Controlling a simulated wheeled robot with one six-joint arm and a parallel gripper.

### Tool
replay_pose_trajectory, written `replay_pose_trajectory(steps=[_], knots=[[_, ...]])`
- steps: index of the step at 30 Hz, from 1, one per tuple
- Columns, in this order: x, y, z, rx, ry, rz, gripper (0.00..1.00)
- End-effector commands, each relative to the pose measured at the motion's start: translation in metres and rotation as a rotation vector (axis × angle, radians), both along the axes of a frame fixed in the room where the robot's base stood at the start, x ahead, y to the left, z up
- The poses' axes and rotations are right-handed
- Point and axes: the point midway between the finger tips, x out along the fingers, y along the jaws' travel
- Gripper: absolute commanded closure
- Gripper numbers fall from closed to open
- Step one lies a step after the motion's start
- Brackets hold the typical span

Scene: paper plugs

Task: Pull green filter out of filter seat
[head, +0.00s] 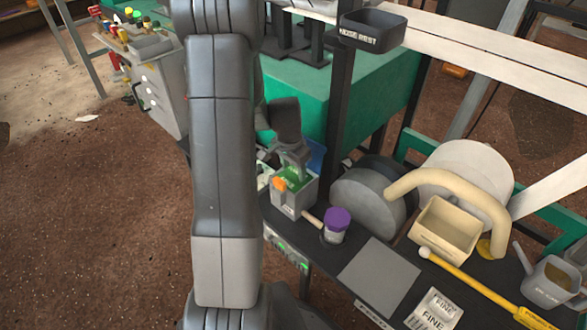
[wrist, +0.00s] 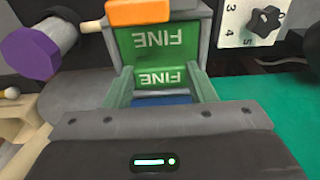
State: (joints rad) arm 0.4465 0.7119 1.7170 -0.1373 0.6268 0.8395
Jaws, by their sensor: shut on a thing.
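The green filter (head: 293,178) shows as a small green patch in the grey filter seat (head: 292,201), under my gripper (head: 293,160). An orange tab (wrist: 139,12) is at the seat's edge. I cannot tell how deep the filter sits, as its lower part is hidden.
A purple-capped jar (head: 337,224) stands just right of the seat. A grey wheel (head: 368,196), a beige open box (head: 446,230) and a yellow-handled tool (head: 490,293) lie farther right. A dark grey mat (head: 379,276) in front is clear.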

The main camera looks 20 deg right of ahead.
Motion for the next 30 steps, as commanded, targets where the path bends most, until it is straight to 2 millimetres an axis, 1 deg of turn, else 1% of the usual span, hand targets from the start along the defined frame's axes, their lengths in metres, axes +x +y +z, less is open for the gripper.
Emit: replay_pose_trajectory(steps=[30], knots=[[0.000, 0.000, 0.032, 0.000, 0.000, 0.000, 0.79]])
